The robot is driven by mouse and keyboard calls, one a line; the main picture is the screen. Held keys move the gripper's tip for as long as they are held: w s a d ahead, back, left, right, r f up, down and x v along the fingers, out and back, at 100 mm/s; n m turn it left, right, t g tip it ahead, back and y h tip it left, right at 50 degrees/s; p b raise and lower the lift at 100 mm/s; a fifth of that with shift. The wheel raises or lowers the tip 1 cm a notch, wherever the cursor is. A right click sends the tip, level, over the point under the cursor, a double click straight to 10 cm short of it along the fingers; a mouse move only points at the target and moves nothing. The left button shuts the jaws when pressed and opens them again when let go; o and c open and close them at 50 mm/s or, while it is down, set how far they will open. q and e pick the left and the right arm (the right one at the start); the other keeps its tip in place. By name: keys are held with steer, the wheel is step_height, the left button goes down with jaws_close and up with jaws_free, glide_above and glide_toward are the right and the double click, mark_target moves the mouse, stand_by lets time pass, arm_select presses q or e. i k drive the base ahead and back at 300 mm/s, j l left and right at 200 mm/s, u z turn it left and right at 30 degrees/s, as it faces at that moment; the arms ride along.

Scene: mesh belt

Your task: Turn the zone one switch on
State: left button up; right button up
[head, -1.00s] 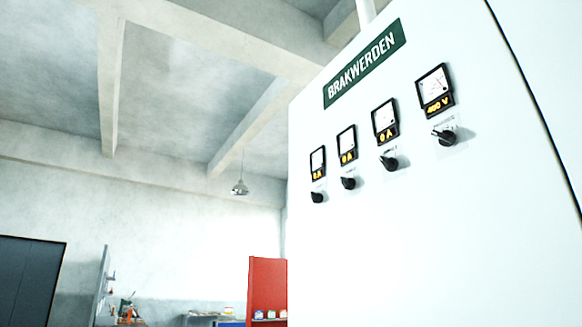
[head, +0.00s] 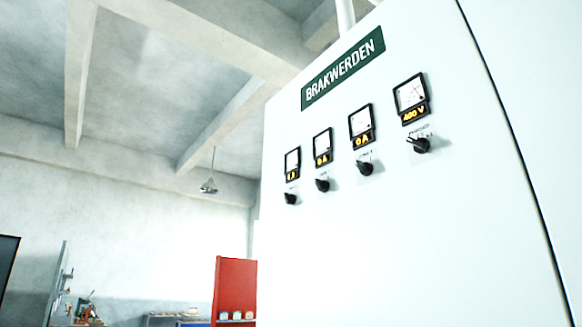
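A white cabinet (head: 400,240) with a green BRAKWERDEN sign (head: 344,68) fills the right of the head view. Below the sign, several black rotary switches run in a slanting row: a far-left one (head: 290,198), a second (head: 322,185), a third (head: 366,168) and a far-right one (head: 419,145). Each has a meter above it; the far-right meter (head: 411,98) shows 400 V and the middle ones read 0 A. The small labels are too blurred to tell which switch is zone one. Neither of my grippers is in view.
A red cabinet (head: 234,290) stands behind at the lower middle, with a bench (head: 170,318) beside it. A lamp (head: 208,186) hangs from the ceiling. Nothing stands in front of the white cabinet's visible face.

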mark_target(290, 199)
steer(key=j+z, duration=0.1)
steer(key=z, duration=0.2)
steer(key=i+j+z, duration=0.1)
steer(key=z, duration=0.2)
steer(key=i+j+z, duration=0.2)
steer(key=j, duration=0.25)
steer(key=j+z, duration=0.25)
steer(key=j, duration=0.2)
steer(key=i+j, duration=0.1)
steer(key=j, duration=0.5)
steer(key=i+j+z, duration=0.1)
steer(key=j, duration=0.5)
steer(key=j+z, duration=0.1)
steer(key=j, duration=0.55)
